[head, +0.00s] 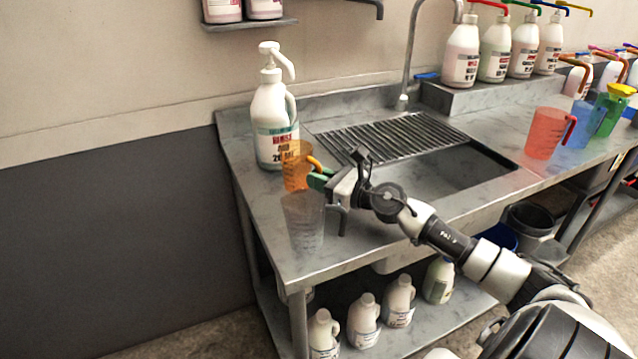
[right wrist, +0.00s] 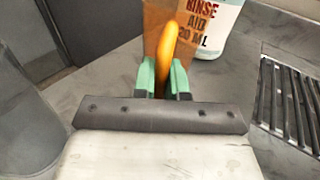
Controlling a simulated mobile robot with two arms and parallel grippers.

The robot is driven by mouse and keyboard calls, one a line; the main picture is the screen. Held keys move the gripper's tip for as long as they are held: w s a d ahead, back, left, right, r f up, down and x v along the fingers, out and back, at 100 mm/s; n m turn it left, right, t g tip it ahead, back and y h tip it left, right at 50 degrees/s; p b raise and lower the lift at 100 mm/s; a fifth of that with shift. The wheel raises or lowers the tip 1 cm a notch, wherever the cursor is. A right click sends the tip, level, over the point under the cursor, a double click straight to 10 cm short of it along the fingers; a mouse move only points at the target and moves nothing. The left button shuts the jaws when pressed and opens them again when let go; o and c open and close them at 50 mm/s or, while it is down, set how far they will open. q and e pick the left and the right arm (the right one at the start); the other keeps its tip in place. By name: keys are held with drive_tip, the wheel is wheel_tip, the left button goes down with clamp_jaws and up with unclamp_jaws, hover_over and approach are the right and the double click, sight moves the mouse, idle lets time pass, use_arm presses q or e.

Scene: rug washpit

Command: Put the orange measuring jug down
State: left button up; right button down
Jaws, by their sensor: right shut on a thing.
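The orange measuring jug (head: 296,166) is at the left end of the metal counter, in front of the white rinse aid pump bottle (head: 272,118). My right gripper (head: 318,178) is shut on the jug's handle. In the right wrist view the orange handle (right wrist: 167,55) stands between the green fingertips of my right gripper (right wrist: 165,80). The jug looks upright. I cannot tell whether its base touches the counter. A clear grey jug (head: 302,222) stands nearer the front and hides the lower part of this area. My left gripper is not in view.
A sink with a slatted drainer (head: 390,145) lies to the right of my gripper. Red (head: 546,134), blue (head: 582,125) and green (head: 611,110) jugs stand further right. The counter's left edge is close to the jugs. Several bottles stand on the shelf below.

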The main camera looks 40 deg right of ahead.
drive_tip(key=shift+f, duration=0.3)
drive_tip(key=shift+f, duration=0.15)
drive_tip(key=c, duration=1.2)
unclamp_jaws()
drive_tip(key=shift+o, duration=0.2)
